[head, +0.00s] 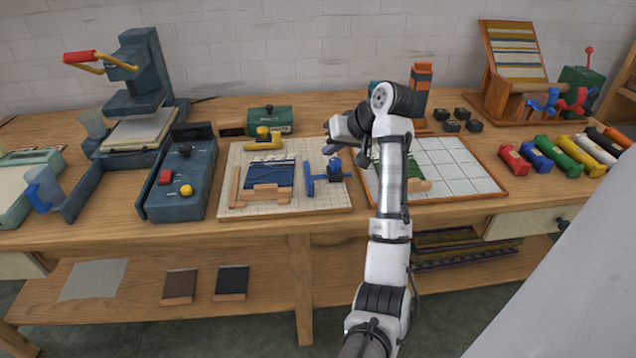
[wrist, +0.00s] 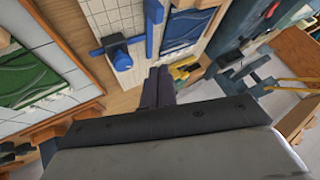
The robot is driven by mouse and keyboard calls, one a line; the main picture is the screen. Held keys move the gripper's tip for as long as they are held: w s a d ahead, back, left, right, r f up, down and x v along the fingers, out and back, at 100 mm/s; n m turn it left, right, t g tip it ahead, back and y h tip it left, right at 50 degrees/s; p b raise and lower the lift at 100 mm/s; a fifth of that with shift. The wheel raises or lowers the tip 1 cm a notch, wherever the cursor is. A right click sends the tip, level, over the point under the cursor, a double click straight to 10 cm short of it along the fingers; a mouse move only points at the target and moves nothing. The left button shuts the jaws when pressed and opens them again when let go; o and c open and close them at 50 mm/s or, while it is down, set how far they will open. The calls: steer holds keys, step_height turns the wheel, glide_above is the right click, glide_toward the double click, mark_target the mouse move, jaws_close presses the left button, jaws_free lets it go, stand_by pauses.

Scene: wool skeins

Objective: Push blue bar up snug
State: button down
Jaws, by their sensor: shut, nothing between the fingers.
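The blue bar (head: 310,179) lies on the gridded board (head: 328,203), right of a dark blue patterned swatch (head: 268,172). A strip of bare board shows between bar and swatch. In the wrist view the bar (wrist: 150,30) shows with a narrow gap to the swatch (wrist: 183,32). My gripper (head: 329,149) is shut and empty near the far right corner of the board, above or beyond the knob. Its fingers also show in the wrist view (wrist: 158,86), apart from the bar. Their exact height is unclear.
Wooden strips (head: 235,188) edge the swatch at left and front. A yellow clamp (head: 264,140) sits behind it. A white tiled tray (head: 458,172) with a green swatch lies right, partly behind my arm. A blue-grey control box (head: 182,172) stands left.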

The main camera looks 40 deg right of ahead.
steer(key=s+d+g, duration=0.1)
steer(key=s+d, duration=0.2)
steer(key=s, duration=0.5)
steer(key=shift+m+y, duration=0.4)
steer(key=p+x, duration=0.2)
steer(key=x, duration=0.8)
steer(key=shift+w+f, duration=0.2)
steer(key=shift+w, duration=0.05)
steer(key=shift+w+a+r+p, duration=0.1)
steer(key=shift+w+a+p, duration=0.25)
steer(key=shift+a, duration=0.15)
steer(key=shift+w+a+p, duration=0.25)
steer(key=shift+a+p, duration=0.05)
steer(key=shift+a, duration=0.2)
steer(key=shift+w+a, duration=0.3)
steer(key=shift+a, duration=0.2)
